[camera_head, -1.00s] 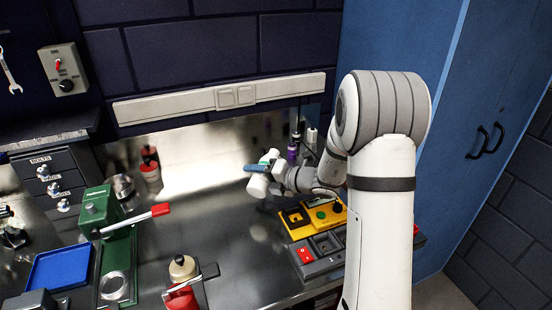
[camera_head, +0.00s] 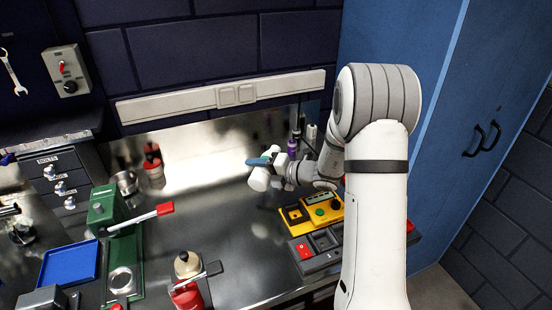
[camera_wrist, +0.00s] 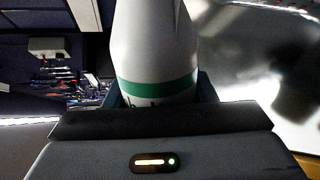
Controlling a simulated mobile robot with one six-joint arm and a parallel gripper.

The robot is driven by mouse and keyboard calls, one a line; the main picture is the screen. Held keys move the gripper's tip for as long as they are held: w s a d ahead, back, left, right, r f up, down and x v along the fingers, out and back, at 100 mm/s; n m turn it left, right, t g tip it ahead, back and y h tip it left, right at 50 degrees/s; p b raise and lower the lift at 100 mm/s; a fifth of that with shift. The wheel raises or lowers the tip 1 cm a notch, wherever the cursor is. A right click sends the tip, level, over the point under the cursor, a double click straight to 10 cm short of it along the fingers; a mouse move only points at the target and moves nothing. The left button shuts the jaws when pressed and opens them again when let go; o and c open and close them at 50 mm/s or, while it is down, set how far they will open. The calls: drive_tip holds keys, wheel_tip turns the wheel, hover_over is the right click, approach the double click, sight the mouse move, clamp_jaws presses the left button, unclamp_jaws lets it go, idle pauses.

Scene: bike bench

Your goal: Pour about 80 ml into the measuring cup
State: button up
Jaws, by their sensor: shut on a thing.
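My gripper (camera_head: 268,165) is above the back right of the metal bench, shut on a white bottle (camera_head: 259,182). In the wrist view the bottle (camera_wrist: 152,50) is white with a green band and sits between the jaws. In the head view the bottle is small and partly covered by the jaws, so its exact tilt is hard to tell. A shiny round cup (camera_head: 127,184) stands at the back left, behind the green press; I cannot tell whether it is the measuring cup. A round, clear-looking dish (camera_head: 122,281) sits on the base of the press.
The green press (camera_head: 104,212) has a red-tipped lever reaching right. A blue tray (camera_head: 68,265) lies at left. A red container with a tan top (camera_head: 187,265) stands at the front. The middle bench is clear.

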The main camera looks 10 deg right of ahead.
drive_tip(key=shift+r+m+g+y+p, duration=0.1)
drive_tip(key=shift+m+g+y+p, duration=0.4)
drive_tip(key=shift+p, duration=1.65)
drive_tip(key=shift+w+d+r+m+p, duration=0.15)
drive_tip(key=shift+r+m+p, duration=0.35)
drive_tip(key=shift+p, duration=0.75)
drive_tip(key=shift+w+a+r+m+p, duration=0.25)
drive_tip(key=shift+m+p, duration=0.15)
drive_tip(key=shift+p, duration=0.65)
drive_tip(key=shift+d, duration=0.15)
drive_tip(key=shift+f, duration=0.1)
